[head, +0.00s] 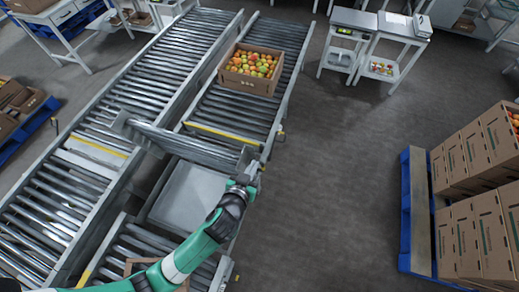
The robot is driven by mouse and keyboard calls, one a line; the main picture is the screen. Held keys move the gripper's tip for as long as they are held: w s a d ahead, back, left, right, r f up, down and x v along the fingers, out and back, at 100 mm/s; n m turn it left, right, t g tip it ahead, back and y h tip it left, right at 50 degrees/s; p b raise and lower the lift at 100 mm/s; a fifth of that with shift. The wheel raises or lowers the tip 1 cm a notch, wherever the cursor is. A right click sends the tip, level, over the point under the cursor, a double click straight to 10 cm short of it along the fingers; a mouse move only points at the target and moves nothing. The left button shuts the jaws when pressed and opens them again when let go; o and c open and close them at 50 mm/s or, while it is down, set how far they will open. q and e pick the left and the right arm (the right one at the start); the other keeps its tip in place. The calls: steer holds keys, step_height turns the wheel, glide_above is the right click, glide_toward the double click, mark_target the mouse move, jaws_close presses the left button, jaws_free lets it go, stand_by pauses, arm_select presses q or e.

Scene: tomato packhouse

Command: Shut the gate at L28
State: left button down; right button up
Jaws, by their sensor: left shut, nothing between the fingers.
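The gate is a hinged roller section (185,146) in the right-hand conveyor line, in the middle of the head view. It stands raised and tilted, with an open gap and a grey panel (190,192) below it. No L28 label can be read. My left gripper (250,178) is shut and empty at the gate's right end, by the side rail. Whether its fingers touch the gate, I cannot tell. My right gripper is not in view.
A carton of tomatoes (247,73) sits on the rollers beyond the gate. Another carton (133,266) shows partly behind my left arm at the bottom. Stacked cartons (470,230) stand on a blue pallet (404,215) at right. The floor between is clear.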

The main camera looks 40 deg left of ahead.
arm_select(q)
steer(key=w+f+b, duration=0.1)
steer(key=w+f, duration=0.1)
steer(key=w+a+f+b, duration=0.1)
steer(key=w+f, duration=0.1)
steer(key=w+a+f+b, duration=0.1)
steer(key=w+f+b, duration=0.1)
steer(key=shift+w+a+f, duration=0.15)
steer(key=shift+a+f, duration=0.05)
steer(key=shift+f, duration=0.2)
steer(key=shift+s+d+f, duration=0.15)
steer(key=shift+s+f, duration=0.1)
